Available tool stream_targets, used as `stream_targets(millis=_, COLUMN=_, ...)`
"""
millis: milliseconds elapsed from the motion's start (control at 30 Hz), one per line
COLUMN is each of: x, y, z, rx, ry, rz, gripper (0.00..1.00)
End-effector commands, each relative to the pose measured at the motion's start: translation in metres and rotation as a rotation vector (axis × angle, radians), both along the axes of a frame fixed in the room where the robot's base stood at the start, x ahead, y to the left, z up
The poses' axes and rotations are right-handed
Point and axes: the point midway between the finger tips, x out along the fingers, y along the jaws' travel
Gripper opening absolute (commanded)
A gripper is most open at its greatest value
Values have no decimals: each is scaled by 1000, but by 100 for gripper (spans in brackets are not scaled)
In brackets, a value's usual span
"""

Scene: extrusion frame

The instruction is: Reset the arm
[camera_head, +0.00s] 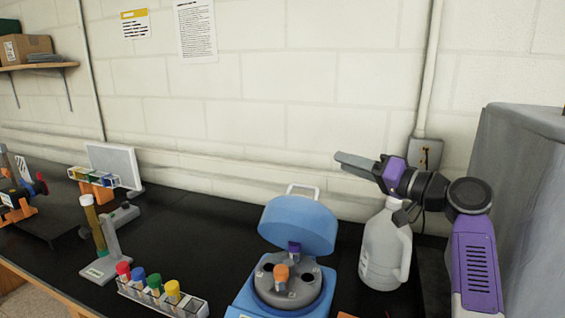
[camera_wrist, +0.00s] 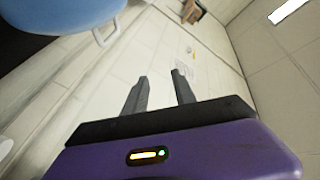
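My arm (camera_head: 476,250) rises at the right of the head view, purple and black, and bends left at its top. My gripper (camera_head: 352,160) points left, above and behind a white jug, in front of the wall. In the wrist view my gripper (camera_wrist: 161,92) shows two dark fingers with a clear gap between them and nothing held. The head view sees the fingers nearly edge-on.
A blue centrifuge (camera_head: 298,222) with its lid raised holds tubes, left of the white jug (camera_head: 385,250). A rack of capped tubes (camera_head: 160,294) stands front left. A grey cabinet (camera_head: 522,200) stands at right. The air left of my gripper is clear.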

Motion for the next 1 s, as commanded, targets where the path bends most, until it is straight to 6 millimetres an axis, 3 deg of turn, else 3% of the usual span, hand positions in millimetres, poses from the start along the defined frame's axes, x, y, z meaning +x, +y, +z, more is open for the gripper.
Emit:
stream_targets(millis=267, x=0, y=-41, z=-76, rx=-47, ry=-15, rz=-287, gripper=32)
stream_targets(millis=467, x=-34, y=-75, z=-158, rx=-122, ry=-39, rz=-513, gripper=32)
stream_targets(millis=700, x=-108, y=-100, z=-238, rx=-236, ry=-91, rz=-713, gripper=32)
stream_targets(millis=1000, x=-225, y=-106, z=-302, rx=-391, ry=-168, rz=-850, gripper=32)
